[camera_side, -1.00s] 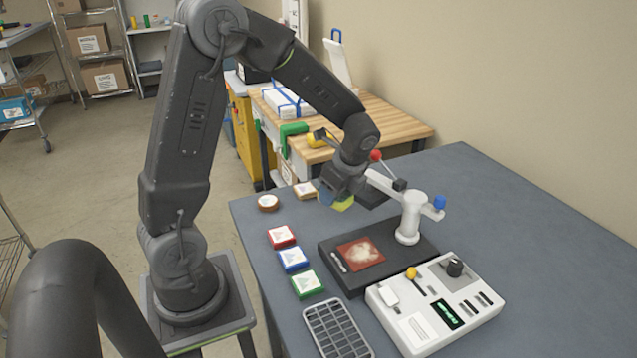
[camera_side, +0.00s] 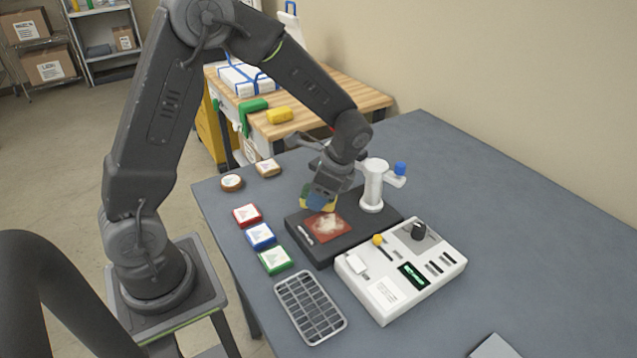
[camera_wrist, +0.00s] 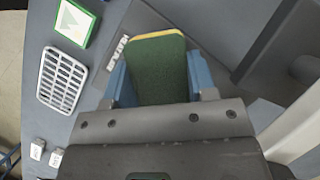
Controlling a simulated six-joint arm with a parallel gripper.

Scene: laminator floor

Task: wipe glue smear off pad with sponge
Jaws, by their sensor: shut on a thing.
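My gripper (camera_side: 319,200) is shut on a sponge with a green face and yellow edge. In the wrist view the sponge (camera_wrist: 158,72) fills the space between my two blue fingers (camera_wrist: 162,80). The red-brown pad (camera_side: 340,234) lies on a dark base plate (camera_side: 318,254), with a whitish glue smear (camera_side: 326,225) across its middle. My gripper and the sponge are over the pad's far edge, low down. I cannot tell whether the sponge touches the pad. The wrist view does not show the pad; the sponge and gripper block much of that area.
A white post with a blue knob (camera_side: 373,188) stands just right of my gripper. A white control box (camera_side: 400,270) sits in front of the plate. Red (camera_side: 246,215), blue (camera_side: 261,236) and green (camera_side: 275,260) blocks and a grey grid tray (camera_side: 310,306) lie left.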

